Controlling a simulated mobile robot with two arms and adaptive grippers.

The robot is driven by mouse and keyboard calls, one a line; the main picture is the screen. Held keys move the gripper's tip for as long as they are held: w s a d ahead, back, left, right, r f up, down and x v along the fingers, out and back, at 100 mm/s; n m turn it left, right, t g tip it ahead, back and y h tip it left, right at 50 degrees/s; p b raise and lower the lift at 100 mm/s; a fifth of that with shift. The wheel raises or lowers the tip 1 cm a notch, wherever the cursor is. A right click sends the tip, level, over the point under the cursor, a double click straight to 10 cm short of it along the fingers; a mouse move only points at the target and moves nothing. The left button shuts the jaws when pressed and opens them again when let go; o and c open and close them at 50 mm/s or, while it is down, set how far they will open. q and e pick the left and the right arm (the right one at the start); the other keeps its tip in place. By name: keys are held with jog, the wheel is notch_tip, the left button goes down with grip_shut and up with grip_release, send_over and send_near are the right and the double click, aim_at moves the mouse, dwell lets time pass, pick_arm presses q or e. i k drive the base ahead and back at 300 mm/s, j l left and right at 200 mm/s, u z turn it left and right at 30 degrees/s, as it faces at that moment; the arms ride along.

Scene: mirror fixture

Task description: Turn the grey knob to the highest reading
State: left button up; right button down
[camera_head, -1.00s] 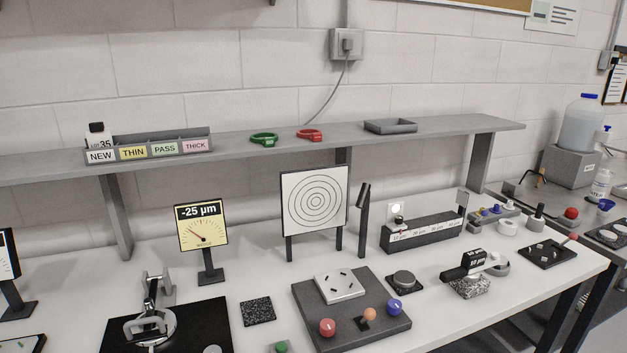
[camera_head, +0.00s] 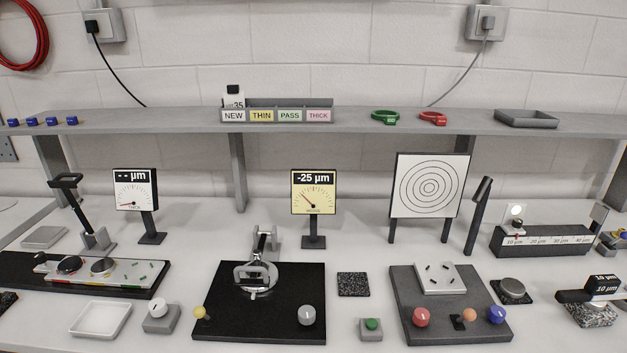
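The grey knob (camera_head: 307,315) sits at the front right corner of a black base plate (camera_head: 225,325). A metal fixture with a ring and an upright arm (camera_head: 258,272) stands on the same plate, and a small yellow knob (camera_head: 199,312) is at its front left. Behind the plate, a yellow-faced dial display (camera_head: 313,192) on a stand reads -25 µm, with its needle toward the upper left. Neither of my grippers is in view.
Right of the plate, a grey base (camera_head: 415,330) carries red, orange and blue knobs. A dark speckled block (camera_head: 353,284) and green button box (camera_head: 371,329) lie between. On the left are a white tray (camera_head: 101,318) and white-knob box (camera_head: 160,316). A shelf (camera_head: 350,122) runs behind.

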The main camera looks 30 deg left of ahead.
aim_at(307, 312)
jog(key=u, duration=1.35)
